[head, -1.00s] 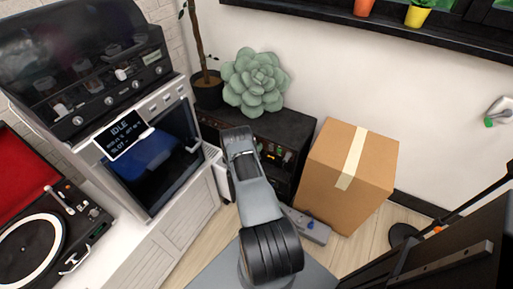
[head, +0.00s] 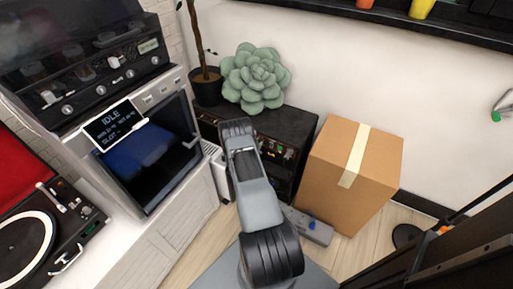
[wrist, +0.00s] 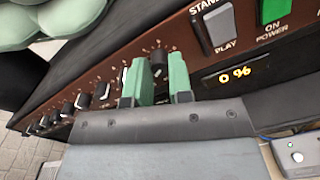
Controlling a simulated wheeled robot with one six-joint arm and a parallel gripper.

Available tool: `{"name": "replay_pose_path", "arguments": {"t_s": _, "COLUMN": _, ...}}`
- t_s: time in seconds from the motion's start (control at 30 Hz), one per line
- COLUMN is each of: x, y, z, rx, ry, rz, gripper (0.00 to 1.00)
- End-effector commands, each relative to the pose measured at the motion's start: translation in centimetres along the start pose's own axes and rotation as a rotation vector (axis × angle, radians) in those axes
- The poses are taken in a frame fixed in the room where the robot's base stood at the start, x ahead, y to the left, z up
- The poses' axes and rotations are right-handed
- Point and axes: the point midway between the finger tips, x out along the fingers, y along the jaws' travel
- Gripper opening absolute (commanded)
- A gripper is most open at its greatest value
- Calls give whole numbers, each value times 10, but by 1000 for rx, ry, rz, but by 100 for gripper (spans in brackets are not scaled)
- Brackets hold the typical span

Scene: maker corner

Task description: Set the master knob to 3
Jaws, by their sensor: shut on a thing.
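The amplifier (head: 305,125) is a dark box with a brown front panel, standing on the floor below the plant. In the wrist view its brown panel (wrist: 190,35) fills the upper part, with a row of black knobs. My gripper (wrist: 161,72) has its two green fingers on either side of a black knob (wrist: 158,58), the rightmost of the row, and is shut on it. Its label is not readable, so I cannot tell its name or exact setting. In the head view my arm hides the gripper.
A cardboard box (head: 335,200) stands right of the amplifier. A grey pedal with a blue button (head: 312,224) lies on the floor in front. Switches (wrist: 213,25) are above the display. A white cabinet (head: 160,240) is at left.

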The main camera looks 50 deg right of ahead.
Motion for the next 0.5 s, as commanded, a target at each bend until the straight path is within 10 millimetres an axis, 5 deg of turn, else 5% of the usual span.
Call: {"name": "replay_pose_path", "arguments": {"t_s": 0.5, "x": 1, "y": -3, "z": -3, "rx": 491, "ry": 11, "rz": 0, "gripper": 0}}
